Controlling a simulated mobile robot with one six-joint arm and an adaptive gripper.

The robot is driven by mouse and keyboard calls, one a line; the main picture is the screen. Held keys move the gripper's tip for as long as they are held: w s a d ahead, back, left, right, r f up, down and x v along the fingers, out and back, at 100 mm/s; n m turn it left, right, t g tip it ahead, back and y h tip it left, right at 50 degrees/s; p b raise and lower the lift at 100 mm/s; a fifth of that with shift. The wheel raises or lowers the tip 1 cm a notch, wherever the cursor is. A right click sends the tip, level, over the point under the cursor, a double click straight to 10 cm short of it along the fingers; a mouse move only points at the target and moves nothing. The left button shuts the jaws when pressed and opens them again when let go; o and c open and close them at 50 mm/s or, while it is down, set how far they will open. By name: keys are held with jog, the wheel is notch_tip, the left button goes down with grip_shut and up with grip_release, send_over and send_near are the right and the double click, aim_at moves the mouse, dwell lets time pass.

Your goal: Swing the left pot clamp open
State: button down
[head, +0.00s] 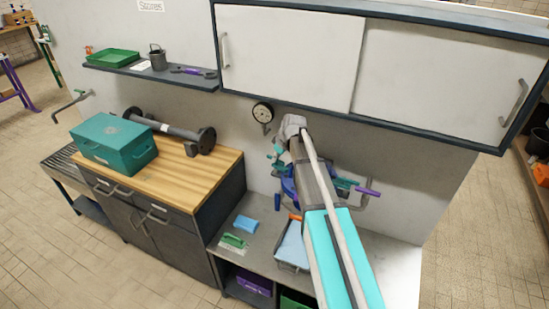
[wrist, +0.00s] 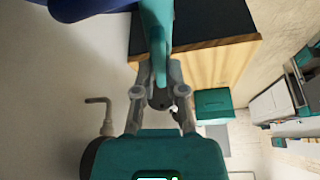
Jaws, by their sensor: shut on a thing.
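My gripper (wrist: 162,85) is shut on a teal bar, which I take to be the left pot clamp (wrist: 158,30). The clamp runs up between the fingertips in the wrist view. A dark blue rounded body (wrist: 90,8), likely part of the pot, shows at the top left of that view. In the head view my gripper (head: 278,157) is small, at the left side of the blue pot (head: 288,188). My arm hides much of the pot and its right side. I cannot tell how far the clamp is swung.
A dial gauge (head: 262,112) and its bent pipe (wrist: 100,103) are close to my gripper. White wall cabinets (head: 290,55) hang above. A wooden counter (head: 190,180) with a teal box (head: 113,145) stands left. A blue tray (head: 293,248) lies on the lower bench.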

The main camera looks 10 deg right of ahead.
jog(key=shift+m, duration=0.3)
jog(key=m+h, duration=0.1)
jog(key=m, duration=0.1)
jog(key=shift+s+m, duration=0.1)
jog(key=shift+m, duration=0.3)
jog(key=m+h, duration=0.1)
jog(key=m, duration=0.3)
jog(key=shift+a+t+h, duration=0.1)
jog(key=shift+t+h, duration=0.3)
jog(key=m, duration=0.2)
jog(key=m+h, duration=0.1)
jog(key=m, duration=0.1)
jog(key=shift+a+h, duration=0.15)
jog(key=shift+h, duration=0.15)
jog(key=shift+a+m+g+h, duration=0.1)
jog(key=shift+m+g+h, duration=0.4)
jog(key=shift+m, duration=1.4)
jog(key=c, duration=0.7)
grip_release()
